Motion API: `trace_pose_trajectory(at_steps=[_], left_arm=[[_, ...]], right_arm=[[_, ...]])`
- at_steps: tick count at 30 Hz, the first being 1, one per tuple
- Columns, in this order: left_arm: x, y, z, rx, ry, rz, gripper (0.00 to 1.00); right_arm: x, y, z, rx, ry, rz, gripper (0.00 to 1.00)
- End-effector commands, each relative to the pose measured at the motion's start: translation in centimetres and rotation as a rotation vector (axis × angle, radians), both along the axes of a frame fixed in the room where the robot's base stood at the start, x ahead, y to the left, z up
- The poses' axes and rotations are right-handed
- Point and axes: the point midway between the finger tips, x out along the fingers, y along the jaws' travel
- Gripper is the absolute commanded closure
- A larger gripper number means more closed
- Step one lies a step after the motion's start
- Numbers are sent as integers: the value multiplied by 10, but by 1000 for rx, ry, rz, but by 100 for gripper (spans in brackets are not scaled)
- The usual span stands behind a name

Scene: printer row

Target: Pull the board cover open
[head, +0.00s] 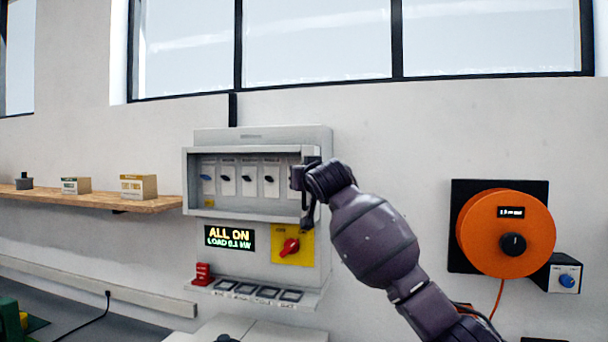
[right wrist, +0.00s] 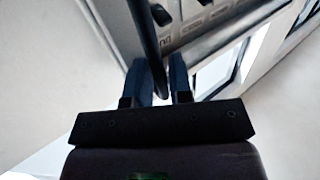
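The board is a grey wall cabinet (head: 262,134) with a framed cover (head: 240,216) across its upper half. A row of dark switches shows inside the frame. My right gripper (head: 307,200) is at the cover's right edge, partly hidden by my own wrist. In the right wrist view a dark bar, the cover handle (right wrist: 147,40), runs down between the two fingers of the gripper (right wrist: 165,78). The cover looks closed or nearly so. My left gripper is not in view.
Below the cover are a lit "ALL ON" display (head: 230,237), a red rotary switch on a yellow plate (head: 293,246) and a small shelf (head: 255,293). A wooden shelf (head: 100,200) with boxes is left. An orange reel (head: 507,233) hangs right, with bare wall between.

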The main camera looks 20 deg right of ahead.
Motion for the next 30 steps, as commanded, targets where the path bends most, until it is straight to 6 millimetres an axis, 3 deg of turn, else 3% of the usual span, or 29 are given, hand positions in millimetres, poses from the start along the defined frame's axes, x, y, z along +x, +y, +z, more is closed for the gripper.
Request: trace_pose_trajectory(at_steps=[7,11,23,30], left_arm=[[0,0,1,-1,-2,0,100],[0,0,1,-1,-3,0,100],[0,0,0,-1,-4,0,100],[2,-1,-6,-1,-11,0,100]], right_arm=[[0,0,0,0,0,0,80],[0,0,0,0,0,0,100],[-2,3,0,0,-1,-7,100],[-21,21,-1,1,-3,-64,100]])
